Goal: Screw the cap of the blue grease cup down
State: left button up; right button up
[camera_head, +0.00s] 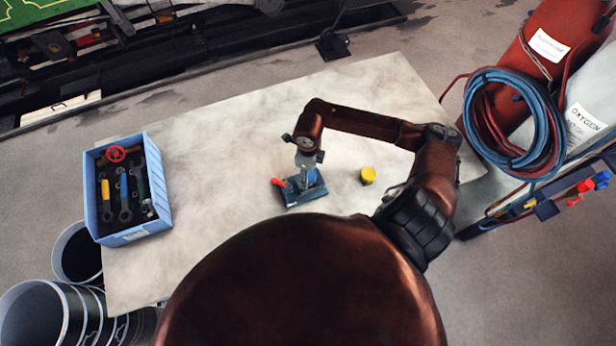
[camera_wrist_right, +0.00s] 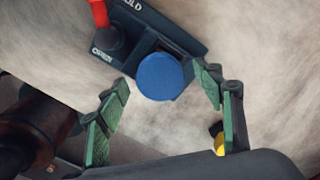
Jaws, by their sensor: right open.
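The blue grease cup's round cap (camera_wrist_right: 160,77) shows from above in the right wrist view, at the edge of a dark block (camera_wrist_right: 185,38) with raised lettering and a red lever (camera_wrist_right: 98,12). In the head view this block (camera_head: 293,197) lies on the table, its red lever (camera_head: 278,181) at left. My right gripper (camera_head: 308,162) is above the block and hides much of the cup. Its green-padded fingers are apart, one on each side of the blue cap. The right finger looks close to the cap; I cannot tell whether it touches. My left gripper is not in view.
A yellow-topped piece (camera_head: 368,175) stands on the table right of the block. A blue crate (camera_head: 128,236) of tools is at the table's left. Gas cylinders (camera_head: 550,50) and coiled hoses (camera_head: 545,125) stand at the right. The table (camera_head: 220,130) is otherwise clear.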

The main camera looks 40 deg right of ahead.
jog(key=shift+o, duration=0.8)
jog(key=shift+r+p, duration=1.3)
jog(key=shift+r, duration=1.25)
